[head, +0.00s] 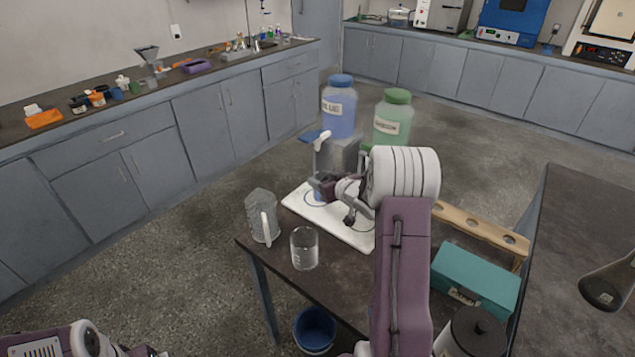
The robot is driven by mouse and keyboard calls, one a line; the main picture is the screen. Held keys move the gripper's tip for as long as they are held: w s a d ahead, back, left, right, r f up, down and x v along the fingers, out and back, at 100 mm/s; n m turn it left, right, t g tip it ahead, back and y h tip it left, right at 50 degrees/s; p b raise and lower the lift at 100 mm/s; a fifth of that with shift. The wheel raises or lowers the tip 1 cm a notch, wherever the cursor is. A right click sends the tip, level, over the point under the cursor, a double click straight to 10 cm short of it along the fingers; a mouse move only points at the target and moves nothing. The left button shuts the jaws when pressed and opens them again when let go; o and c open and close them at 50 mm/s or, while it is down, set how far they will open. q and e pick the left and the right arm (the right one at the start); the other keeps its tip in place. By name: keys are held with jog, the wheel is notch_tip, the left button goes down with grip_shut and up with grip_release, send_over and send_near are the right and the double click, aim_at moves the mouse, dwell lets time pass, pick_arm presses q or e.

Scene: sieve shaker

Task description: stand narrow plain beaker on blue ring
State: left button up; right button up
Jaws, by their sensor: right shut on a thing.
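A white board (353,233) lies on the dark table with a blue ring outline (309,199) at its left. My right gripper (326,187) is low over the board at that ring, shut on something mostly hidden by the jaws. I cannot make out the held thing's outline; it may be the narrow plain beaker. A clear glass beaker with white marks (304,250) stands in front of the board, apart from my gripper. My left arm shows at the bottom left corner; its jaws are too cut off to read.
A grey jug with a white handle (260,215) stands left of the board. A grey object with a white part (340,155), a blue-lidded jar (339,110) and a green-lidded jar (392,120) are behind. A wooden rack (480,229) and teal box (476,278) are to the right.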

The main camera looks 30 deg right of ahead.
jog(key=shift+f+b+x, duration=0.15)
jog(key=shift+f+x, duration=0.05)
jog(key=shift+x, duration=0.75)
jog(key=shift+f+b+x, duration=0.15)
jog(key=shift+f+x, duration=0.1)
jog(key=shift+x, duration=0.75)
jog(key=shift+s+r, duration=0.1)
jog(key=shift+s, duration=0.15)
jog(key=o, duration=1.4)
jog(key=shift+o, duration=0.2)
